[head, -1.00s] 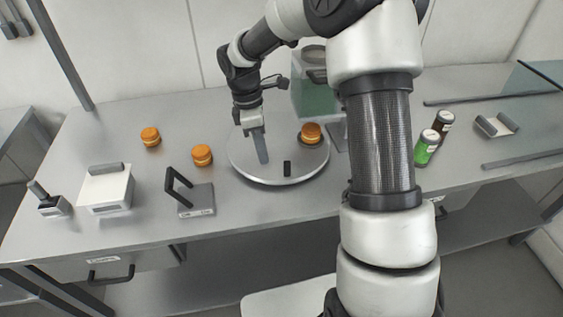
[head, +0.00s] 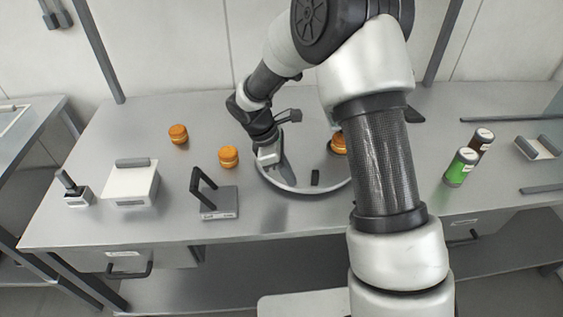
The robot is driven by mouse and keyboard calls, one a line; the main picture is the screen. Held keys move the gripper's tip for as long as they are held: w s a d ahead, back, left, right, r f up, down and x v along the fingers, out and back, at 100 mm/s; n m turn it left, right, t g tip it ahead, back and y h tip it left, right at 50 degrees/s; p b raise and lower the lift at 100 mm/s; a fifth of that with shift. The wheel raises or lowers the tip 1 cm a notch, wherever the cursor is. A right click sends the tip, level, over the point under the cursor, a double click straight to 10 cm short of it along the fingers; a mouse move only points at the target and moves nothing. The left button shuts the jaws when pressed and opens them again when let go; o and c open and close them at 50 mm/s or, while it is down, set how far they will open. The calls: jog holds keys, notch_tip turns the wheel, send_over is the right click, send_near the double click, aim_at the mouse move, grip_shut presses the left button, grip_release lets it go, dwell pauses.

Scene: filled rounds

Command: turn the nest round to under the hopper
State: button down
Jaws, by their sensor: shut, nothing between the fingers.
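A round pale grey turntable (head: 300,188) lies on the steel bench. A short black peg (head: 315,177) stands near its front edge. An orange-brown round (head: 338,146) sits in a dark ring, which looks like a nest, towards the back right of the turntable, partly behind my arm. My gripper (head: 287,178) is shut and empty, pointing down over the left part of the turntable, left of the peg and apart from it. I cannot tell whether its tip touches the surface. The hopper is almost wholly hidden behind my arm.
Two orange rounds (head: 228,157) stand on the bench to the left. A dark-framed stand (head: 219,203), a white box (head: 131,185) and a small handled block (head: 76,195) are further left.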

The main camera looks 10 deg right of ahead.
aim_at(312, 177)
jog(key=shift+s+d+r, duration=0.1)
jog(key=shift+d, duration=0.8)
jog(key=shift+s+d+r, duration=0.1)
jog(key=shift+d, duration=0.8)
jog(key=shift+s+d+n+t, duration=0.2)
jog(key=shift+d+n+t, duration=0.2)
jog(key=shift+d+n, duration=0.55)
jog(key=shift+d, duration=0.2)
